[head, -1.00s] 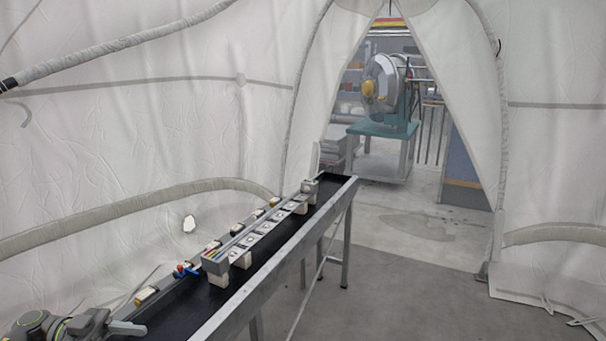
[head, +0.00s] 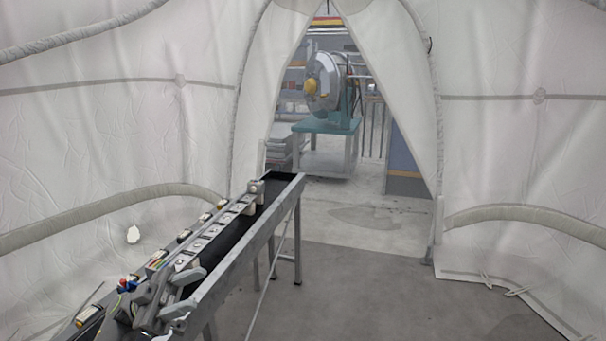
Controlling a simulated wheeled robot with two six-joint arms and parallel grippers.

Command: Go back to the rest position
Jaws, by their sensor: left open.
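My left gripper (head: 184,293) shows at the lower left, over the near part of the long black-topped bench (head: 284,187). Its two grey fingers are apart, with nothing visible between them. It covers the near end of a long grey rail (head: 215,230) with a row of light square parts along its top. From this angle I cannot tell whether the gripper touches the rail. My right gripper is not in view.
Small blocks (head: 184,236) line the bench's left edge, and a red and blue part (head: 127,284) lies left of my gripper. White tent walls (head: 520,150) surround the place. The grey floor (head: 350,285) right of the bench is clear. A drum machine (head: 327,85) stands beyond the opening.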

